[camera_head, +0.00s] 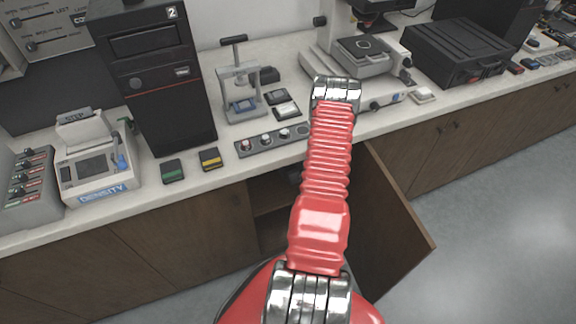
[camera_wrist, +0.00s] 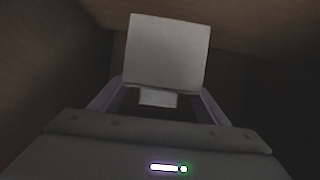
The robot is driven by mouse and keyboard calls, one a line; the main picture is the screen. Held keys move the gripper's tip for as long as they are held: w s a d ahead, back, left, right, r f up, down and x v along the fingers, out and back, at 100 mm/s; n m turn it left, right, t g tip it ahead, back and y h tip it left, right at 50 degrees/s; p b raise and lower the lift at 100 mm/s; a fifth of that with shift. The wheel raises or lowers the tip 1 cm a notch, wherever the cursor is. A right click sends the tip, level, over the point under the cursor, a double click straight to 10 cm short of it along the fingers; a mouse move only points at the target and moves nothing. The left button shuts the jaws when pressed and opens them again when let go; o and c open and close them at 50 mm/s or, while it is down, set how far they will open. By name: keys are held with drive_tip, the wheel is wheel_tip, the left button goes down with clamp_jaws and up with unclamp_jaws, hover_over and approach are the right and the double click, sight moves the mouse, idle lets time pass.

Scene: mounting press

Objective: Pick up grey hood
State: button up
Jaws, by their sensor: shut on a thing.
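The grey hood (camera_wrist: 168,50) shows in the wrist view as a pale grey, square-faced piece with a small tab at its lower edge. My gripper (camera_wrist: 158,99) is shut on it, with the fingers on either side of the tab. Both are in a dim, brown-walled space that looks like the inside of a cabinet. The rear of the hood is hidden. In the head view, my red arm blocks part of the scene, and neither gripper nor hood can be seen.
An open cabinet door (camera_head: 395,215) stands out below the counter, right of a dark cabinet opening (camera_head: 272,212). The counter above holds a small press (camera_head: 240,90), a row of knobs (camera_head: 270,140), a black tower (camera_head: 160,90) and a black case (camera_head: 458,55). The floor (camera_head: 480,230) is clear.

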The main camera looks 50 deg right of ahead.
drive_tip(key=shift+r, duration=0.6)
drive_tip(key=shift+s, duration=0.2)
idle(0.4)
